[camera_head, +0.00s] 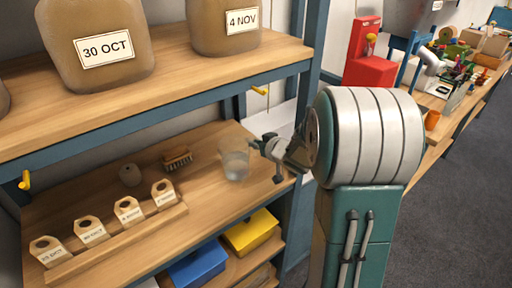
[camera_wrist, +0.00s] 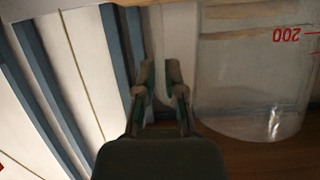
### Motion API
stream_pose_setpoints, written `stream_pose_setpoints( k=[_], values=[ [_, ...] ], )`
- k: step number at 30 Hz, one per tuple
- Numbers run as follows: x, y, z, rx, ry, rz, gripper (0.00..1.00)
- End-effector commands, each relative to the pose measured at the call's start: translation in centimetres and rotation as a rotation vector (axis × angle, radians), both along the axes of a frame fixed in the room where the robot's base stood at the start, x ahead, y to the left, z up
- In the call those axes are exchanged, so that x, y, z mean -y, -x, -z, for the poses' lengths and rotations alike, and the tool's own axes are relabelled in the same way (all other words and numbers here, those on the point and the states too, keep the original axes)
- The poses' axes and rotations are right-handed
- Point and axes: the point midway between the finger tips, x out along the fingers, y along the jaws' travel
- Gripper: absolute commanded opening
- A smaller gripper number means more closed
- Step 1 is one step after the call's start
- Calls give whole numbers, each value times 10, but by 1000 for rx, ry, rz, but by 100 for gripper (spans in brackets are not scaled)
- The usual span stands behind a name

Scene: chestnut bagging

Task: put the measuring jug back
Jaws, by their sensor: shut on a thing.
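The clear measuring jug (camera_head: 235,165) is at the right part of the lower wooden shelf; I cannot tell if its base touches the wood. In the wrist view the jug (camera_wrist: 250,85) fills the right side, with a red 200 mark appearing upside down. My gripper (camera_head: 262,146) is at the jug's right side in the head view. In the wrist view my gripper (camera_wrist: 163,75) has its fingers close together beside the jug wall, shut on the jug at its handle side. The handle itself is hardly distinct.
A wooden rack (camera_head: 120,243) with several dated tags is in front. The upper shelf (camera_head: 150,105) with large dated bags overhangs. A blue post (camera_head: 305,90) stands close to my gripper.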

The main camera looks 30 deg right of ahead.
Motion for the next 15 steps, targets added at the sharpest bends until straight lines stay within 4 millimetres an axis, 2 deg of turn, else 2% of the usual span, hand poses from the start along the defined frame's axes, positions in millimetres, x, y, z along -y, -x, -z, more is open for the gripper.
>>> stream_pose_setpoints(
  k=[3, 14, 15],
  values=[
    [0, 0, 12, 2, 0, 0, 0],
    [0, 0, 15, 3, 0, 1, 0],
    [0, 0, 15, 2, 1, 1, 31]
  ],
)
